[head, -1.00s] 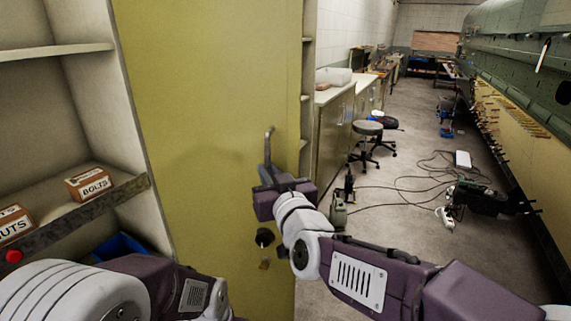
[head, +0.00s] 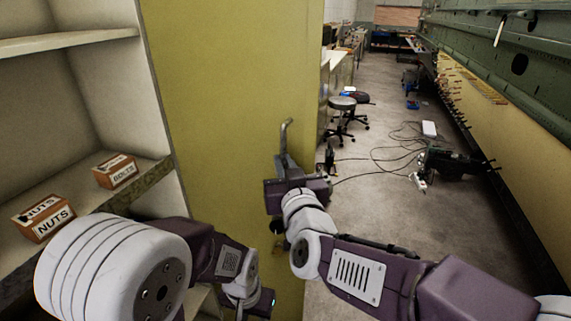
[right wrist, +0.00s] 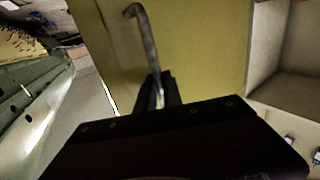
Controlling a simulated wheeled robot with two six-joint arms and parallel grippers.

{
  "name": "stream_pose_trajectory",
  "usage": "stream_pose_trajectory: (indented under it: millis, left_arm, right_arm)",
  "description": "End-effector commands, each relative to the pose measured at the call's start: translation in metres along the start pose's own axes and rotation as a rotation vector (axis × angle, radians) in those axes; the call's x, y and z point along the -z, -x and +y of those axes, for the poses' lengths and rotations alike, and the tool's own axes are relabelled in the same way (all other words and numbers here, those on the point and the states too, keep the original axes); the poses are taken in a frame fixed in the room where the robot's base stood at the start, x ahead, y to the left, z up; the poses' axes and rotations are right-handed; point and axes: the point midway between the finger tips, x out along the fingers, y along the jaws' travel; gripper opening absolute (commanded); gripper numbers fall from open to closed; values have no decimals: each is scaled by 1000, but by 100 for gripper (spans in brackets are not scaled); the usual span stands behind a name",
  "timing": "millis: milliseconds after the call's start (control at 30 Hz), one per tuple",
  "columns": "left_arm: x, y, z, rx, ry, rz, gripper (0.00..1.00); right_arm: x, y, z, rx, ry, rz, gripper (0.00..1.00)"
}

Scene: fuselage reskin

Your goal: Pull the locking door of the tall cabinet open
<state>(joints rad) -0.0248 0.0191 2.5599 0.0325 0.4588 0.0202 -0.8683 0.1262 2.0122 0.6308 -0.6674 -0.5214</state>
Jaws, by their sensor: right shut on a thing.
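The yellow door (head: 225,110) of the tall cabinet fills the middle of the head view. Its upright bent metal handle (head: 285,133) is near its right edge. My right gripper (head: 287,165) is shut on the handle's lower part. In the right wrist view, the handle (right wrist: 145,38) rises from between the fingers against the yellow door (right wrist: 195,50). A dark knob (head: 277,228) below the handle is partly hidden by my right wrist. My left arm crosses the lower left, in front of the shelves and the door's lower part; its fingertips do not show.
Open shelves (head: 65,50) stand left of the door, with a nuts box (head: 43,217) and a bolts box (head: 115,171). To the right, the floor has stools (head: 342,103), cables and a dark machine (head: 450,163). The green fuselage (head: 520,60) runs along the right side.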

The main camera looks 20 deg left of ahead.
Motion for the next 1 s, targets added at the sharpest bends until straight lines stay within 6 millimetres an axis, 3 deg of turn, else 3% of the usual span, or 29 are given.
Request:
stream_pose_trajectory:
  millis: [67, 100, 133, 633, 1000]
  left_arm:
    - [0, 0, 0, 0, 0, 0, 36]
    - [0, 0, 0, 0, 0, 0, 36]
    - [0, 0, 0, 0, 0, 0, 36]
    - [0, -1, 0, 0, 0, 0, 36]
    - [-1, -6, 0, 0, 0, 0, 36]
  right_arm:
    - [5, 0, -1, 1, -1, 11, 0]
    - [5, 0, -1, 2, -1, 11, 16]
    - [5, 0, -1, 2, -1, 11, 20]
    - [1, 3, 0, 1, -2, 3, 20]
    - [2, 76, -1, 4, -3, 4, 20]
